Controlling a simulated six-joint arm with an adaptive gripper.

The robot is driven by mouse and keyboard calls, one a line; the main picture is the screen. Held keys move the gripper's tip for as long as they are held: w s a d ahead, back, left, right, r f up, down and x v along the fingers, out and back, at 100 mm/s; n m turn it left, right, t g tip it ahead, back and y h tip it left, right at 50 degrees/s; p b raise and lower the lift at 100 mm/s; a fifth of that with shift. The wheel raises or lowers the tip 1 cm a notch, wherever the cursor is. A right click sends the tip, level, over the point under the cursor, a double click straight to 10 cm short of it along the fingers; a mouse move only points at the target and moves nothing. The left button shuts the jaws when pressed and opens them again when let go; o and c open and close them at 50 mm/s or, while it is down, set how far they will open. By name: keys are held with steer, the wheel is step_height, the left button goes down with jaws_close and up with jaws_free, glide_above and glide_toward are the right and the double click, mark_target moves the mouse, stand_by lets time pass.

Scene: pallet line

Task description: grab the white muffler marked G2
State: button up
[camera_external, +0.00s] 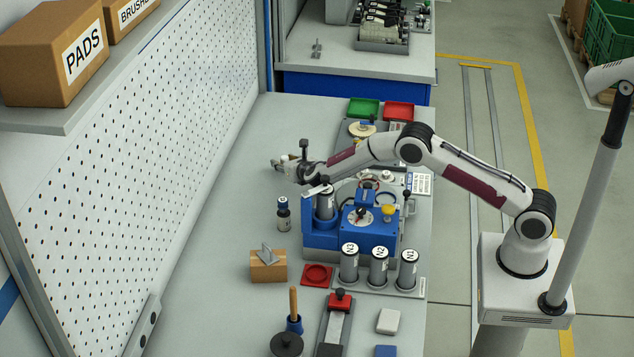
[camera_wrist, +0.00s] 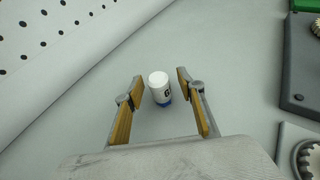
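The white muffler (camera_wrist: 160,88) shows in the wrist view as a small white cylinder with a blue lower end. A dark mark on its side looks like a G; the rest of the mark is turned out of sight. It stands on the grey bench top. My gripper (camera_wrist: 160,76) is open, with one wood-coloured finger pad on either side of the muffler and a gap on both sides. In the external view my gripper (camera_external: 283,164) is low over the bench behind the blue machine. I cannot make out the muffler there.
The blue machine (camera_external: 350,238) stands right of my gripper. Grey cylinders (camera_external: 379,266), a wooden block (camera_external: 268,268) and a red tray (camera_external: 317,275) are in front. The perforated wall (camera_external: 150,150) borders the left; bench between is clear.

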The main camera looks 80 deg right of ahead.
mark_target(283, 156)
jaws_close()
step_height(283, 156, up, 18)
stand_by(1.0)
